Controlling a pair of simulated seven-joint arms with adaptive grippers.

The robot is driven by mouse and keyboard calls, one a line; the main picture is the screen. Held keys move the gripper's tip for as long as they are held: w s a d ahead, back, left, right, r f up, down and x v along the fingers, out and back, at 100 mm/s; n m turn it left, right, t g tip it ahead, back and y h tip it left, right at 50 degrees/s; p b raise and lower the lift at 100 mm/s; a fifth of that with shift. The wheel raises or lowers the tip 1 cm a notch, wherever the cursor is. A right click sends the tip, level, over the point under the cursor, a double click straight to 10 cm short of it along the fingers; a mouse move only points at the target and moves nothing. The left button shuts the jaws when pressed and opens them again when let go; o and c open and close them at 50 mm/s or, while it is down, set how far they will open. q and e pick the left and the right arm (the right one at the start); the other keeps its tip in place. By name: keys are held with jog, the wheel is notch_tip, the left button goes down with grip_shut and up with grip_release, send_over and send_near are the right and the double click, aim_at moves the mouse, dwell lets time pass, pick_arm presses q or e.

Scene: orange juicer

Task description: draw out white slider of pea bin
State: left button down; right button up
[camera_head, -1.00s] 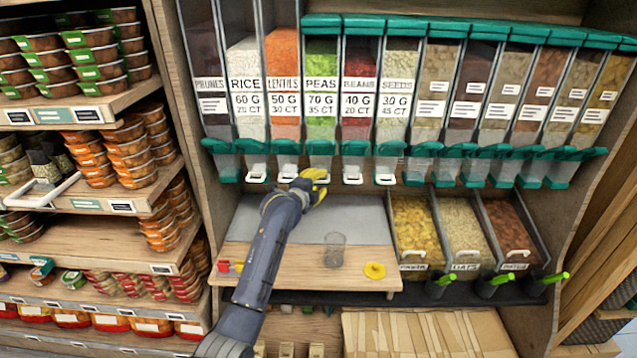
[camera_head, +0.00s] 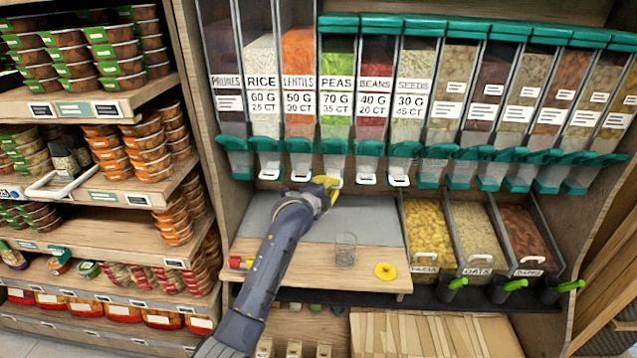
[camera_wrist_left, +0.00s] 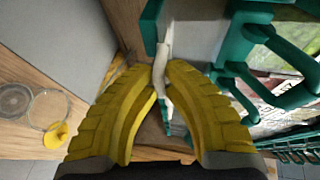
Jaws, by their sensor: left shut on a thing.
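The pea bin (camera_head: 337,100) is a clear dispenser of green peas with a teal spout, labelled PEAS, in the back row. Its white slider (camera_wrist_left: 161,62) shows at the fingertips in the left wrist view. My left gripper (camera_head: 329,184), with yellow fingers, is just below the pea spout. In the left wrist view my left gripper (camera_wrist_left: 162,82) is shut on the slider, its tips meeting on either side of it. In the head view the fingers partly hide the slider. My right gripper is in no view.
Neighbouring sliders for lentils (camera_head: 301,172) and beans (camera_head: 367,178) sit close on both sides. Below, a clear glass (camera_head: 345,250) and a yellow lid (camera_head: 385,271) stand on the wooden counter (camera_head: 310,265). Open food trays (camera_head: 428,233) are to the right.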

pick_arm(q)
jog(key=shift+s+f, duration=0.3)
jog(key=shift+s, duration=0.15)
jog(key=c, duration=1.5)
grip_release()
jog(key=shift+a+r, duration=0.1)
jog(key=shift+r, duration=0.1)
jog(key=v, duration=1.2)
jog(key=shift+s, duration=0.1)
